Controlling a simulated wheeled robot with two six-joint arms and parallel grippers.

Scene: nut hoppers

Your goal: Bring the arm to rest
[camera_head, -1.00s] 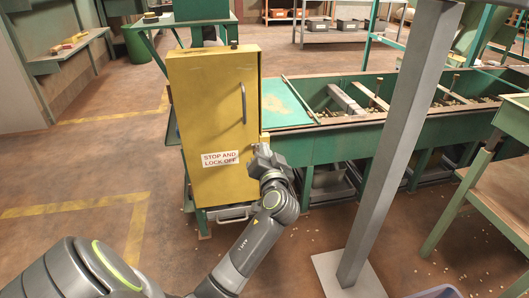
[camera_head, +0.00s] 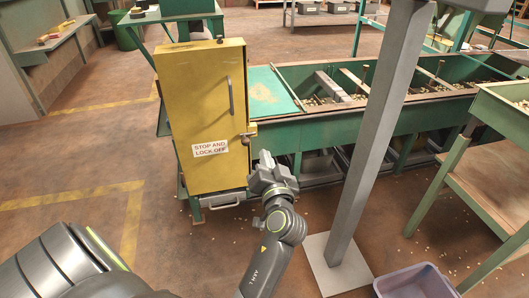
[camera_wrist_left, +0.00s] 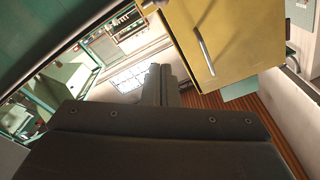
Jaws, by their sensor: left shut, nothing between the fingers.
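My left arm comes in from the bottom of the head view, and its gripper (camera_head: 265,160) is shut and empty. My right gripper is not in view.
A green hopper trough (camera_head: 330,130) runs right behind the cabinet. A grey post (camera_head: 370,150) stands close right of my arm, with a purple bin (camera_head: 415,284) at its foot. A green bench (camera_head: 490,150) is at right.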

